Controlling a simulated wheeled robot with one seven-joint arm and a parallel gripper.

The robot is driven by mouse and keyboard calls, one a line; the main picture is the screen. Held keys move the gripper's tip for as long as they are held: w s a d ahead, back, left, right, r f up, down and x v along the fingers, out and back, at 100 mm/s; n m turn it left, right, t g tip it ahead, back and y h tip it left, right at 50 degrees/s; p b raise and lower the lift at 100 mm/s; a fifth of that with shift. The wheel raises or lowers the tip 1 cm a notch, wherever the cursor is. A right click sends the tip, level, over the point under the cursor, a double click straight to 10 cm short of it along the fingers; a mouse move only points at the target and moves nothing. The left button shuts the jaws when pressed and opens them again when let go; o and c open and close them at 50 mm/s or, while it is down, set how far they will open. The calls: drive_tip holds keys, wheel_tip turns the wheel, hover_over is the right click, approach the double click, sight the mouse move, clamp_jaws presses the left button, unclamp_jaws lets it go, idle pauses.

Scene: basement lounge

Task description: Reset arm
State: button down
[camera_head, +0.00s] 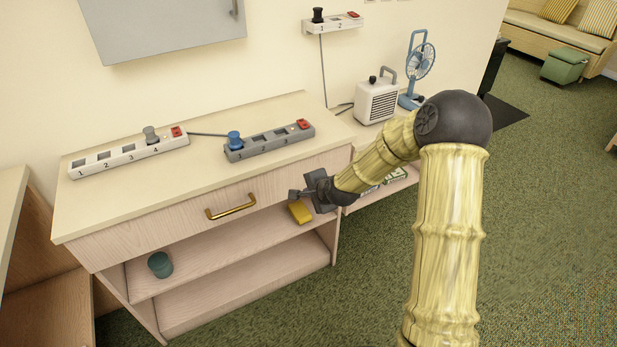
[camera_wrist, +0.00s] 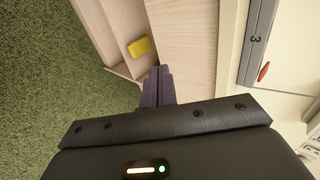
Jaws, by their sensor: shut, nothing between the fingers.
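My gripper (camera_head: 296,193) is shut and empty. In the head view it is in front of the right end of the cabinet (camera_head: 130,228), near the drawer front and just above a yellow block (camera_head: 300,211) on the upper shelf. My bamboo-patterned arm reaches in from the right. In the wrist view the closed fingers of my gripper (camera_wrist: 158,72) point at the cabinet's pale wood, with the yellow block (camera_wrist: 139,47) beyond them on the shelf.
A white power strip (camera_head: 128,156) and a grey power strip (camera_head: 270,143) lie on the cabinet top. The drawer has a brass handle (camera_head: 231,207). A teal cup (camera_head: 160,265) stands on the upper shelf. A heater (camera_head: 376,102) and a blue fan (camera_head: 420,62) stand behind my arm.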

drive_tip(key=s+d+r+n+g+h, duration=0.1)
drive_tip(key=s+d+r+n+g, duration=0.2)
drive_tip(key=s, duration=0.6)
drive_tip(key=s+d+r+n+g+h, duration=0.1)
drive_tip(key=s+d+r+n, duration=0.2)
drive_tip(key=s+n, duration=0.5)
drive_tip(key=s+d+r+n+g+h, duration=0.2)
drive_tip(key=s+d, duration=0.1)
drive_tip(key=s, duration=0.8)
drive_tip(key=w+p+v, duration=0.1)
drive_tip(key=p+v, duration=0.7)
drive_tip(key=w+r+p+v, duration=0.1)
drive_tip(key=w+p+v, duration=0.1)
drive_tip(key=p+v, duration=0.6)
drive_tip(key=shift+w, duration=0.25)
drive_tip(key=shift+d+f, duration=0.1)
drive_tip(key=shift+d, duration=0.05)
